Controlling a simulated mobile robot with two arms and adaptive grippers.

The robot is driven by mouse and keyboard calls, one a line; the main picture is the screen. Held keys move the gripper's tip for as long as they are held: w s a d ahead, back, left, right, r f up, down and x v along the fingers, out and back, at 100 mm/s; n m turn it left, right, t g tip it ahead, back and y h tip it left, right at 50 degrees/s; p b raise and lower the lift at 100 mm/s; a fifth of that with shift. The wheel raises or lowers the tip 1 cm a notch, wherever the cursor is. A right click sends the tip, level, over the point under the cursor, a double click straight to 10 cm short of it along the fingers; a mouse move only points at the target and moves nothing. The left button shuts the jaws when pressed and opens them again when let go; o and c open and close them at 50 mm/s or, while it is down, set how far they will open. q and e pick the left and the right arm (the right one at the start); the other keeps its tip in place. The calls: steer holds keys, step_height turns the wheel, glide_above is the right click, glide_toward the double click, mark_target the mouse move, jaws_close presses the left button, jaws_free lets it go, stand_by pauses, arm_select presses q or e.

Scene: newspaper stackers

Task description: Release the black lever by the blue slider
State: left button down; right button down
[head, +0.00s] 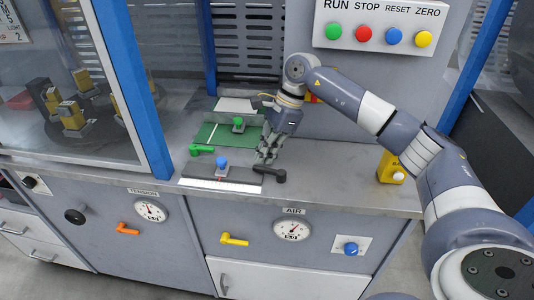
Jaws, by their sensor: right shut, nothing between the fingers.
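The blue slider (221,163) is a round blue knob on a dark rail with a white scale strip, at the front of the grey worktop. The black lever (281,176) lies just right of that rail, its rounded end pointing right. My right gripper (264,159) reaches down from behind, with its fingers shut and empty. Its fingertips are directly above or behind the lever's left part; I cannot tell whether they touch it. My left gripper is not in view.
A green lever (201,150) and a green knob (238,124) on a green plate are behind the blue slider. A yellow object (390,168) stands right. A blue post (137,85) borders the left. RUN, STOP, RESET and ZERO buttons (364,34) are on the back panel.

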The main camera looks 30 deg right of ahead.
stand_by(0.4)
step_height(320, 180, up, 10)
stand_by(0.5)
stand_by(0.4)
